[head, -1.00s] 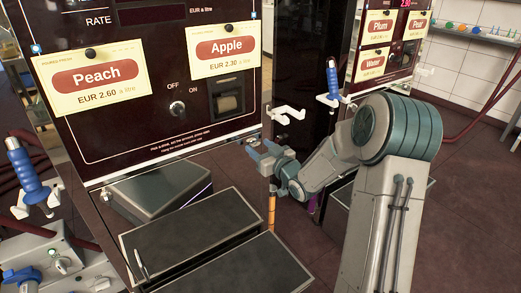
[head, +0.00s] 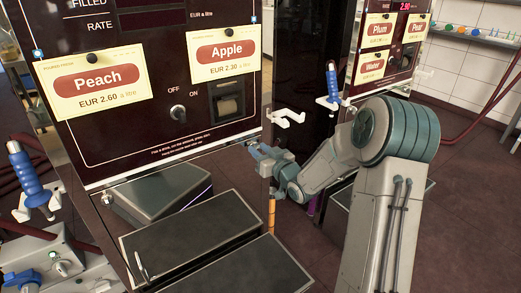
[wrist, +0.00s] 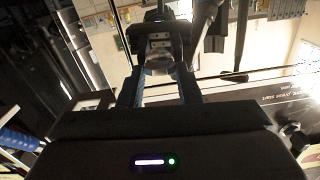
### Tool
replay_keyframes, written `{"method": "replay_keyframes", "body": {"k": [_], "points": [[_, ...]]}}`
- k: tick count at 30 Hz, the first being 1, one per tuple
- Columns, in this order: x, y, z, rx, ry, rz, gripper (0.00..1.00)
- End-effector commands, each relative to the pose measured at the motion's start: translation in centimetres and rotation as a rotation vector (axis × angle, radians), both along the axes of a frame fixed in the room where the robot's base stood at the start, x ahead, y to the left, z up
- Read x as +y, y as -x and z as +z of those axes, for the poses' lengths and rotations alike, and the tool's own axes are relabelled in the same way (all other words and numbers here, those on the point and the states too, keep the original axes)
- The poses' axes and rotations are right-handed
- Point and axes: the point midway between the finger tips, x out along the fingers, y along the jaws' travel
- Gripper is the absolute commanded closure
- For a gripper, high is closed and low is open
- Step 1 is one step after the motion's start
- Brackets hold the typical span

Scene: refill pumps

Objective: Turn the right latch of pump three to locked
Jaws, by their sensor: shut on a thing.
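The front pump with the Peach and Apple labels has a dark panel (head: 160,140); I cannot read a pump number. My gripper (head: 254,151) is at the panel's lower right edge in the head view. In the wrist view my two blue fingers (wrist: 160,88) close around a grey metal piece (wrist: 158,48), which looks like the right latch. In the head view that latch is hidden by my gripper, so its angle cannot be told. A silver latch knob (head: 107,198) shows at the panel's lower left corner.
A white hook (head: 287,117) and a blue nozzle (head: 333,85) are just beyond my gripper. Dark step-like boxes (head: 190,235) stand below the panel. An orange post (head: 271,215) is under my gripper. A second pump stands at the right; open floor lies right of my arm.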

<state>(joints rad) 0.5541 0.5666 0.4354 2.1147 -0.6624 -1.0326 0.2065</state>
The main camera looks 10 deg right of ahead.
Motion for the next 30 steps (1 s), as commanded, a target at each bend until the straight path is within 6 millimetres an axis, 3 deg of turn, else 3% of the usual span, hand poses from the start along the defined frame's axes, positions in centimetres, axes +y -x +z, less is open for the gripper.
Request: {"method": "replay_keyframes", "body": {"k": [30], "points": [[-0.36,-0.06,0.04,0.358,-0.859,-0.002,0.92]]}}
